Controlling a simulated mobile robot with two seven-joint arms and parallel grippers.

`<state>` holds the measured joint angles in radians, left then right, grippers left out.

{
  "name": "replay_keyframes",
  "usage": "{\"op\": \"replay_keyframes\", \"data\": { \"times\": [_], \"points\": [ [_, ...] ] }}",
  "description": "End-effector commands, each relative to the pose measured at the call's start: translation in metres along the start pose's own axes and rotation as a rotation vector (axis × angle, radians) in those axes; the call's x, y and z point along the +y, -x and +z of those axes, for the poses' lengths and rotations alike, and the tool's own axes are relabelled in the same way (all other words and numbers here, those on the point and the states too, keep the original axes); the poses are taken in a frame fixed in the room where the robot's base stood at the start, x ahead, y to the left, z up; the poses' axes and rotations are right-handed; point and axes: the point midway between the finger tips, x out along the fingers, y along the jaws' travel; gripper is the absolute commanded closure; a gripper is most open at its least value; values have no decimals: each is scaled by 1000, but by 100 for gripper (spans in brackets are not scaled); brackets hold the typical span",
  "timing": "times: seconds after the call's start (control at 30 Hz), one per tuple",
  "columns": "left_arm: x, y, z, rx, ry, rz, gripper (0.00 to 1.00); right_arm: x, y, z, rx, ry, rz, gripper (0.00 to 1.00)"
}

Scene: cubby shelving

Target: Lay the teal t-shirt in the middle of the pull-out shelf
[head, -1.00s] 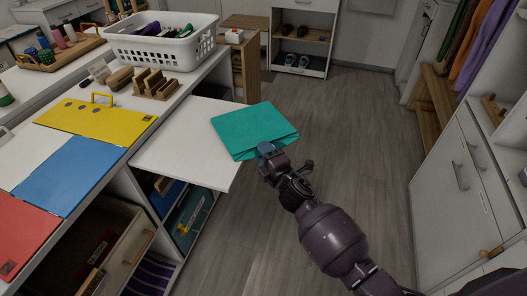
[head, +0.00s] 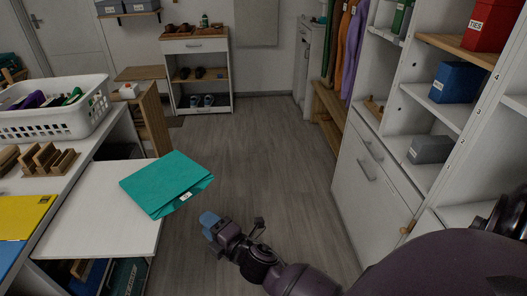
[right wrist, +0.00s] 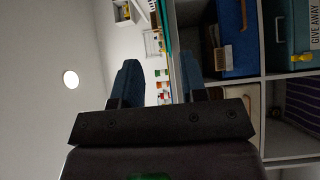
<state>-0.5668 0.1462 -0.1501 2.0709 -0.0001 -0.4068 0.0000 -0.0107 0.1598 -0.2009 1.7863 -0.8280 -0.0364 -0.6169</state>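The teal t-shirt (head: 158,187) is a flat folded rectangle with a small white label near its front right edge. Its left part lies on the white pull-out shelf (head: 95,225), toward the far right corner. Its right part sticks out past the shelf's right edge over the floor. My right gripper (head: 209,224), with blue fingertips, is in front of and right of the shirt, apart from it. In the right wrist view its fingers (right wrist: 158,85) stand apart with nothing between them. My left gripper is not in view.
A white basket (head: 55,120) and wooden racks (head: 45,160) stand on the counter left of the shelf. A yellow folded piece (head: 22,217) lies beside it. White cubby shelving (head: 405,150) stands at the right. The floor between is clear.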

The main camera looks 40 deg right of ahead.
Motion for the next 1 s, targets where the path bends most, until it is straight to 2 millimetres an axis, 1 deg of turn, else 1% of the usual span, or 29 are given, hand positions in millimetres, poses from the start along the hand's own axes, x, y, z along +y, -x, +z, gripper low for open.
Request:
{"op": "replay_keyframes", "data": {
  "times": [0.07,0.17,0.27,0.3,0.37,0.4,0.5,0.6,0.7,0.77,0.87,1.0],
  "points": [
    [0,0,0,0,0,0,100,-5,7,3,-14,-39,-15,61],
    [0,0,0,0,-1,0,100,-19,30,12,-62,-184,-61,61],
    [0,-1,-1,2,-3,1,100,-40,69,23,-149,-428,-134,61],
    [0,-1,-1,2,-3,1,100,-50,88,27,-192,-541,-164,61],
    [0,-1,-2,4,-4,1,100,-62,117,32,-261,-714,-209,61],
    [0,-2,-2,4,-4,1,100,-70,136,35,-308,-824,-236,61],
    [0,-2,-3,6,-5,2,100,-85,179,37,-420,-1074,-292,61],
    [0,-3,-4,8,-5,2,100,-94,212,36,-512,-1268,-330,61],
    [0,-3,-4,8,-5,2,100,-99,234,33,-574,-1395,-352,61],
    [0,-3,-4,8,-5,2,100,-100,241,32,-596,-1440,-359,61],
    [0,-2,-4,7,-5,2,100,-101,246,31,-612,-1472,-364,61],
    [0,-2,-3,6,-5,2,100,-101,246,31,-612,-1474,-364,61]
  ]
}}
